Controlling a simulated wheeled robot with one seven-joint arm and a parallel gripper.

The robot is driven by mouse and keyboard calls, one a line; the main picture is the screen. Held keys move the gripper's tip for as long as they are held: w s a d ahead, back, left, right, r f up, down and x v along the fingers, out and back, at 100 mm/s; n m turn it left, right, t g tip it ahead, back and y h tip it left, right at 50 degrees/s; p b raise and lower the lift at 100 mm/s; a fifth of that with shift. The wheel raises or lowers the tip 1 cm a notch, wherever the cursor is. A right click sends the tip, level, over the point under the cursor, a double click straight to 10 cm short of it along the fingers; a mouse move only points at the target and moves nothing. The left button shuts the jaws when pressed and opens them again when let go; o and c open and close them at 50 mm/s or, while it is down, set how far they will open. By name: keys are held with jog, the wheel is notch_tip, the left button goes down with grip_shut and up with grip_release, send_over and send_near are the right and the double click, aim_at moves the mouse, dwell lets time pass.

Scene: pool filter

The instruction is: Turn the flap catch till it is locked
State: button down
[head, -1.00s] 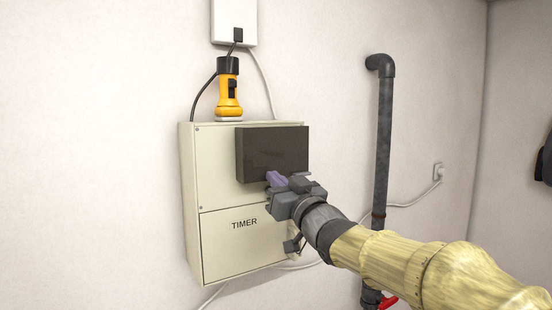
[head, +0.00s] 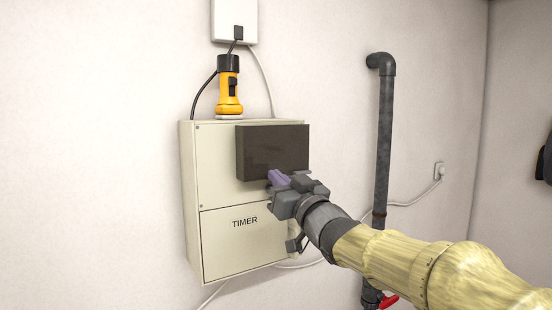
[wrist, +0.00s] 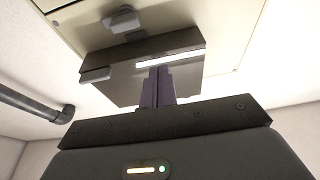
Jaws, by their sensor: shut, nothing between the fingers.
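A dark flap or cover (head: 272,150) projects from the upper right of the beige timer cabinet (head: 228,262); it also shows in the wrist view (wrist: 125,88). In the wrist view a grey knob-like piece (wrist: 121,20) is on the cabinet beside the dark cover, and a small grey tab (wrist: 95,75) is at the cover's edge. I cannot tell for sure which is the catch; my arm hides both in the head view. My gripper (head: 277,178), with purple fingers (wrist: 157,86), is shut and empty at the cover's lower edge. Contact is unclear.
A yellow torch (head: 229,90) stands on top of the cabinet, below a white wall box (head: 234,20) with cables. A dark pipe (head: 383,130) with a red handle (head: 389,301) runs down the wall to the right. The wall left of the cabinet is clear.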

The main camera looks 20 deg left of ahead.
jog(key=s+d, duration=0.4)
jog(key=d, duration=0.1)
jog(key=shift+s+b, duration=0.25)
jog(key=shift+b, duration=0.2)
dwell(0.5)
jog(key=w+d+f+m+h+b, duration=0.15)
jog(key=d+f+h, duration=0.35)
jog(key=f, duration=0.5)
jog(key=w+d+f+m+g+h+b, duration=0.1)
jog(key=d+f+m+h, duration=0.2)
jog(key=d+f, duration=0.5)
jog(key=w+d+f+m+h+b, duration=0.1)
jog(key=d+f+m+h, duration=0.3)
jog(key=f, duration=0.7)
jog(key=s+d+f+g+h+b, duration=0.1)
jog(key=s+d+f+g, duration=0.4)
jog(key=s+f, duration=0.5)
jog(key=s+d+f+m+g+h+b, duration=0.1)
jog(key=s+d+f+g+h+b, duration=0.1)
jog(key=s+d+f+g, duration=0.3)
jog(key=s+d+f+h, duration=0.1)
jog(key=s+d+f, duration=0.2)
jog(key=s+f, duration=0.2)
notch_tip(320, 180, down, 3)
jog(key=shift+s+r, duration=0.1)
jog(key=shift+s, duration=0.3)
jog(key=shift+m, duration=0.25)
